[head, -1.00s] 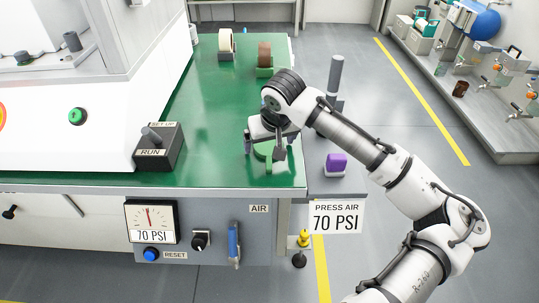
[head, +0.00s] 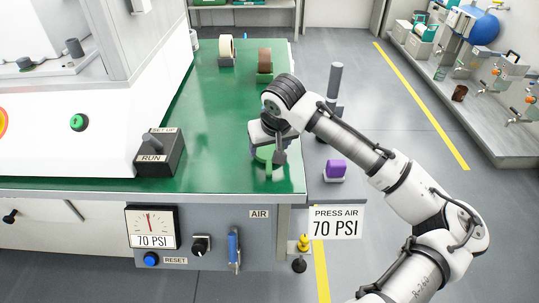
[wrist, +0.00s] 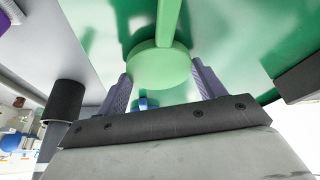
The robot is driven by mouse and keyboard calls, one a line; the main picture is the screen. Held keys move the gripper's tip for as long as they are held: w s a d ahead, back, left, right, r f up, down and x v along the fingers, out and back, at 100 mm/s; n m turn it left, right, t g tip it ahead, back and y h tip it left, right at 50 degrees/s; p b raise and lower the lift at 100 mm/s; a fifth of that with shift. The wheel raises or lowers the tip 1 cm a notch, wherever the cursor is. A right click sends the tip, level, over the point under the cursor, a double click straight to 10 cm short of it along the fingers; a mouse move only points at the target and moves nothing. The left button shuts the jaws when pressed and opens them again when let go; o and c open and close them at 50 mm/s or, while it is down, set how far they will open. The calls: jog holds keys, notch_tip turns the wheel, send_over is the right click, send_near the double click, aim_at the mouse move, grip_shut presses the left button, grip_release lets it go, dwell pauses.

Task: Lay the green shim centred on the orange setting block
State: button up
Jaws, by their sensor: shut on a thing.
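The light green shim (wrist: 158,66) sits between the two purple-grey fingers of my gripper (wrist: 162,86) in the wrist view. It shows a rounded body with a narrow bar running from it. In the head view, the shim (head: 264,153) is partly covered by my gripper (head: 267,150), which is shut on it over the front right part of the green bench top. I cannot tell whether the shim touches the surface. I cannot make out an orange setting block in either view.
The green bench top (head: 215,120) is clear left of my gripper. A RUN switch box (head: 158,150) stands farther left. A cream roll (head: 226,46) and a brown roll (head: 264,56) stand at the back. A purple-topped block (head: 335,168) lies just beyond the bench's right edge.

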jog(key=shift+r+p, duration=1.3)
jog(key=shift+r, duration=0.2)
jog(key=shift+f, duration=0.1)
